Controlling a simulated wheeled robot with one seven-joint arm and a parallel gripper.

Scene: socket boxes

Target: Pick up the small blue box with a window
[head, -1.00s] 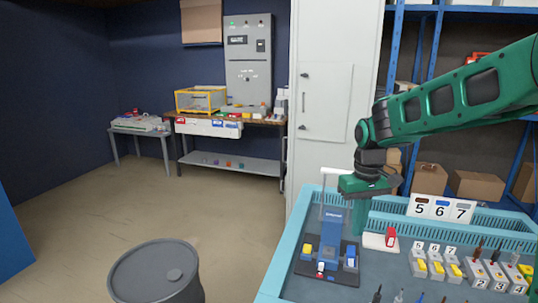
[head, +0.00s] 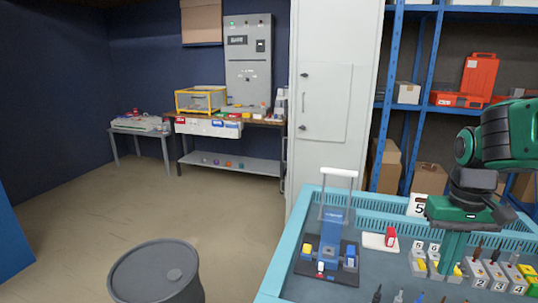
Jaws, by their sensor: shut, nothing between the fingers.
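A small blue piece (head: 351,257) stands at the right side of a dark plate (head: 340,277) on the workbench; it may be the blue box, but it is too small to see a window. A taller blue fixture (head: 331,241) with a white-topped handle stands on the same plate. My gripper (head: 450,262) is shut and empty. It points down over the right part of the bench, in front of the row of grey numbered boxes, well to the right of the blue piece. Its fingertips partly cover the boxes behind.
A red box (head: 390,237) stands on a white plate. Grey numbered boxes (head: 492,275) fill the bench's right. A teal rim (head: 287,255) borders the bench. A dark drum (head: 155,273) stands on the floor.

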